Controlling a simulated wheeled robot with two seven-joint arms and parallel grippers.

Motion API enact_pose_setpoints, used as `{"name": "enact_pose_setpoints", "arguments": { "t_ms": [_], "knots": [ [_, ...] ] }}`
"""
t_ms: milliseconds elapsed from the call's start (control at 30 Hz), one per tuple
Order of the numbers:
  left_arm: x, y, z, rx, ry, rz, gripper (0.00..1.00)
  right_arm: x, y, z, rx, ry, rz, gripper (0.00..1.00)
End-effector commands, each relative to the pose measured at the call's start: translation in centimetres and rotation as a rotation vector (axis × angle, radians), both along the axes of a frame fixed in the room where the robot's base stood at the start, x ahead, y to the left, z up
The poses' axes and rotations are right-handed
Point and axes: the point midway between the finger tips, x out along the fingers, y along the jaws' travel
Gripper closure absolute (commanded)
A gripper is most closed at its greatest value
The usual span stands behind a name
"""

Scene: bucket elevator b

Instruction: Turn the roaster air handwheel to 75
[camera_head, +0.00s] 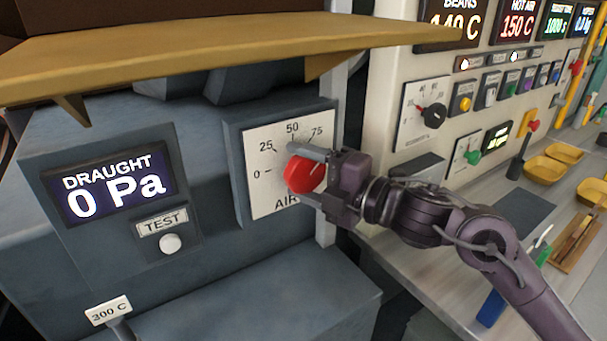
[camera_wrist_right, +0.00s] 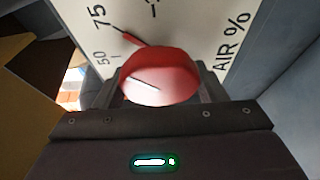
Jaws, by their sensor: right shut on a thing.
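The red roaster air handwheel (camera_head: 303,175) sits on a white dial plate (camera_head: 262,195) marked 0, 25, 50, 75 and AIR. My right gripper (camera_head: 318,174) is shut on the handwheel from the right, one finger above it and one below. In the right wrist view the handwheel (camera_wrist_right: 160,77) is between the fingers, and a red pointer (camera_wrist_right: 132,37) reaches from it towards the mark by the 75. In the head view the gripper hides part of the dial's right side. My left gripper is not in view.
A tan shelf (camera_head: 200,50) overhangs the dial. To its left are a draught display (camera_head: 115,187) reading 0 Pa and a white TEST button (camera_head: 170,243). At right stand a control panel (camera_head: 385,120) with knobs and a counter with yellow trays (camera_head: 545,169).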

Motion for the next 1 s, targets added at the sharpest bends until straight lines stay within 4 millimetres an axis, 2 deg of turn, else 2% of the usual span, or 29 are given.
{"name": "enact_pose_setpoints", "arguments": {
  "t_ms": [333,367,500,800,1000],
  "knots": [
    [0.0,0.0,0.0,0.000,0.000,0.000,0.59,0.1,-0.1,0.0,0.001,0.002,-0.003,0.58],
    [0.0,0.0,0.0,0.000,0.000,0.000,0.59,0.1,-0.1,0.0,0.001,0.001,-0.003,0.33],
    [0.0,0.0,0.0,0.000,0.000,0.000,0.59,0.1,0.0,0.0,0.001,0.001,-0.002,0.15],
    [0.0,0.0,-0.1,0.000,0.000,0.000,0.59,-0.1,-0.2,-0.1,0.000,0.000,-0.001,0.14],
    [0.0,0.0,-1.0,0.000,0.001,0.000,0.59,-1.4,-2.3,-0.4,-0.004,0.000,-0.004,0.14]
  ]
}}
